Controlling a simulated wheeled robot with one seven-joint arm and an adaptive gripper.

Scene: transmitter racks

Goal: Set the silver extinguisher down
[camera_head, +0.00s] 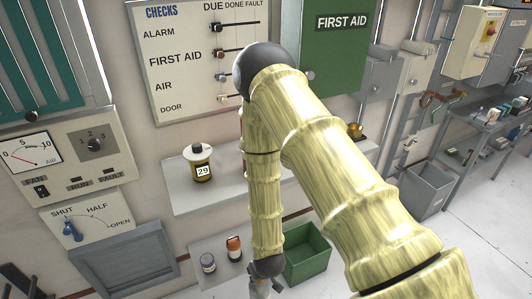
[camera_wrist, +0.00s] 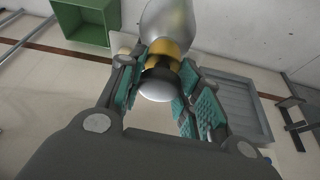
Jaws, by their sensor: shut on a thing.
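The silver extinguisher (camera_wrist: 168,20) shows in the wrist view. It has a rounded silver body, a yellow band and a dark section between the jaws, with a pale domed end towards my wrist. My gripper (camera_wrist: 160,70) is shut on it around the banded part, teal pads on both sides. The far end of the extinguisher is cut off by the top of the picture. In the head view my arm reaches down to the bottom edge, where only a small pale piece shows below the wrist joint; I cannot tell whether it is gripper or extinguisher.
An upper wall shelf (camera_head: 185,205) holds a dark yellow container labelled 29 (camera_head: 202,172). A lower shelf (camera_head: 222,279) holds a purple-white can (camera_head: 208,263) and an orange-topped item (camera_head: 233,248). A green bin (camera_head: 308,262) stands right of my forearm. A grey vent box (camera_head: 130,262) is at left.

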